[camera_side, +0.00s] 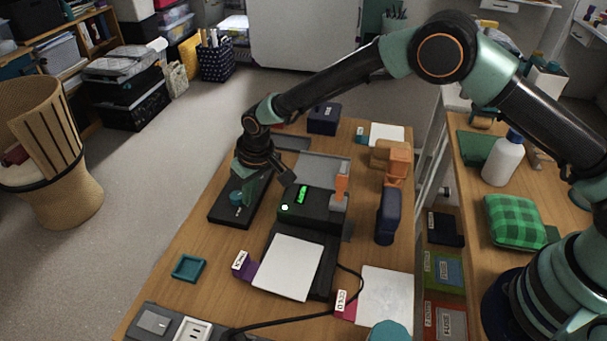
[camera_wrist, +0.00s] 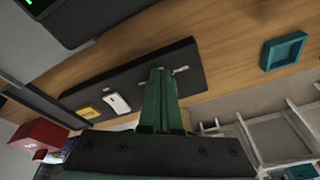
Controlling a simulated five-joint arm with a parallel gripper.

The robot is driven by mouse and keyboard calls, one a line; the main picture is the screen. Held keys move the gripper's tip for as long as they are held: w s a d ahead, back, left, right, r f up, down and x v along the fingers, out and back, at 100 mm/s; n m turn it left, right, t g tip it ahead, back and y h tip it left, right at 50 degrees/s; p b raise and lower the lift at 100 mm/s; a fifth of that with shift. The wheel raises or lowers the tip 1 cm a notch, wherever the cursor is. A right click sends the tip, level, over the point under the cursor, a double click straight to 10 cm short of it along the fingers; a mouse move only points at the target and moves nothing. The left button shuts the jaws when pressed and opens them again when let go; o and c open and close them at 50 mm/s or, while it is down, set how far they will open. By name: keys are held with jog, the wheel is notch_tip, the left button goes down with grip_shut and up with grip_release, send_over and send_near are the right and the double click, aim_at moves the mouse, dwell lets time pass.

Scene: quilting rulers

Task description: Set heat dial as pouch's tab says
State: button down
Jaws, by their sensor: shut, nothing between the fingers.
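My gripper (camera_side: 240,198) is shut, pointing down over a dark panel (camera_side: 222,215) on the left of the table. In the wrist view its green fingers (camera_wrist: 160,72) are together in front of the same panel (camera_wrist: 130,82). The label's word is too small to read surely.
A black machine (camera_side: 318,207) with a green display stands right of the panel. A second white pouch (camera_side: 385,298) with a magenta tab (camera_side: 345,307) lies front right. A teal tray (camera_side: 188,267) and a black cable are nearby. Bare wood lies around the tray.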

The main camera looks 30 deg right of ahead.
jog(key=shift+w+a, duration=0.15)
dwell(0.3)
jog(key=shift+s+a, duration=0.25)
jog(key=shift+a, duration=0.7)
jog(key=shift+w+a, duration=0.1)
dwell(0.3)
jog(key=shift+r, duration=0.1)
jog(key=shift+s, duration=0.45)
jog(key=v, duration=0.3)
jog(key=w+v, duration=0.1)
jog(key=v, duration=0.1)
jog(key=shift+s+a+r, duration=0.1)
jog(key=shift+a+r, duration=0.2)
jog(key=shift+r, duration=0.2)
